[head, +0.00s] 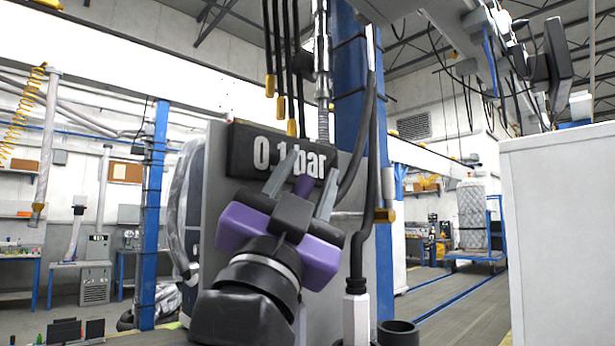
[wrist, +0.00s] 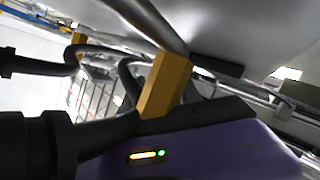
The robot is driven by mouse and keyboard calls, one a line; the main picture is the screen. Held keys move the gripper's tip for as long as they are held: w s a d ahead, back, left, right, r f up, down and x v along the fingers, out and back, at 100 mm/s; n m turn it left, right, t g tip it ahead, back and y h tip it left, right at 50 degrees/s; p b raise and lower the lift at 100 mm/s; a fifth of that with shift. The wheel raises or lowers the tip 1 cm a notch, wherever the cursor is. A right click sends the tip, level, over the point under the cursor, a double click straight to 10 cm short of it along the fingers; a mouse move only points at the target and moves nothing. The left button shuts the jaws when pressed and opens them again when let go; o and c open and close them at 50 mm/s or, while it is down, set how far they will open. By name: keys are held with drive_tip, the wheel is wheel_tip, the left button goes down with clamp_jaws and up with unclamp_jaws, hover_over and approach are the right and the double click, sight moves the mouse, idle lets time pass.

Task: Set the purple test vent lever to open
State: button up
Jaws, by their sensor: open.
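My gripper (head: 311,165) is in the middle of the head view, in front of the grey station cabinet and just below its display. Its two grey fingers point up and are spread apart. A small purple piece (head: 303,185) shows between the fingers; it looks like the vent lever, but my black and purple wrist hides its lower part. I cannot tell whether the fingers touch it or which way the lever is set. The display (head: 284,155) reads 0.1 bar, partly covered by the fingers. The lever cannot be made out in the wrist view.
Black hoses with yellow ends (head: 281,107) hang above the display. A blue post (head: 350,105) stands behind the cabinet, and a thick hose drops to a white fitting (head: 356,318) at right. A white cabinet (head: 562,235) stands further right. A yellow block (wrist: 163,85) shows close in the wrist view.

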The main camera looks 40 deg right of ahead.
drive_tip(key=b+v, duration=0.2)
drive_tip(key=v, duration=0.5)
drive_tip(key=shift+f, duration=0.15)
drive_tip(key=shift+s+a+f, duration=0.15)
drive_tip(key=shift+a+f, duration=0.05)
drive_tip(key=shift+a, duration=0.05)
drive_tip(key=shift+c, duration=0.4)
